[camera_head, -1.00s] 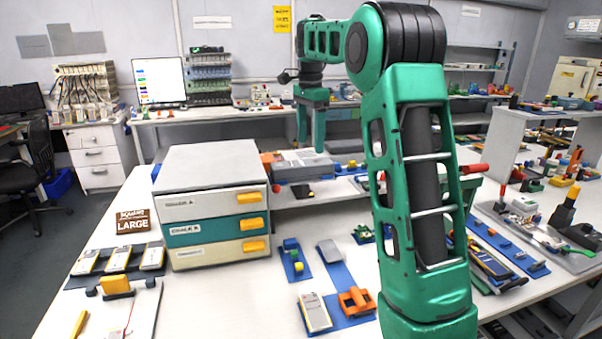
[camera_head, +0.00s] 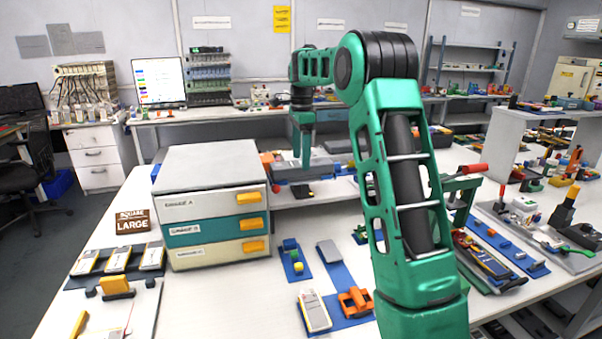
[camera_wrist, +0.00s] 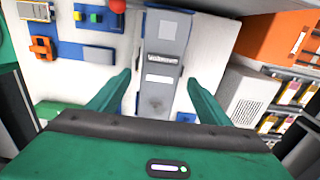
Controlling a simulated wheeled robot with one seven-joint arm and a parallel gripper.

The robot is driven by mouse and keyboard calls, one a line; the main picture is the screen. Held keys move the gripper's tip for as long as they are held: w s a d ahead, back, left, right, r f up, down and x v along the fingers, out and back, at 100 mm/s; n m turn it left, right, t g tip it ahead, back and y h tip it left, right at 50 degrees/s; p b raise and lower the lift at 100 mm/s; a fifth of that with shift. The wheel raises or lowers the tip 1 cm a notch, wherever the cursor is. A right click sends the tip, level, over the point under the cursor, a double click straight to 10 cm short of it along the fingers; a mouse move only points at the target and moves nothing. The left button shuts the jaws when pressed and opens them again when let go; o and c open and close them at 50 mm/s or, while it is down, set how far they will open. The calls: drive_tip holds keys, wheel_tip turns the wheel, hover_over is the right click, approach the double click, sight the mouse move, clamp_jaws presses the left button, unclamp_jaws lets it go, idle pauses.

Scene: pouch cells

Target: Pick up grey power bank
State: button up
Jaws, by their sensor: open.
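A plain grey slab (camera_head: 328,252), which looks like the power bank, lies on a blue mat right of the drawer unit in the head view. My gripper (camera_head: 301,160) is beyond it, above a large grey device (camera_head: 318,168) at the back of the table. In the wrist view my gripper (camera_wrist: 158,78) is open, with its two green fingers wide apart and nothing held. A long grey labelled body (camera_wrist: 165,60) shows between and below the fingers.
A drawer unit (camera_head: 210,165) stands left of my gripper. A white-grey cell (camera_head: 315,312) and an orange clamp (camera_head: 355,300) lie near the front. A blue mat with small blocks (camera_head: 292,262) lies beside the slab. Bare white table shows between these mats.

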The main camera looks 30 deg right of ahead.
drive_tip(key=shift+d+f, duration=0.15)
drive_tip(key=shift+f, duration=1.75)
drive_tip(key=c, duration=1.4)
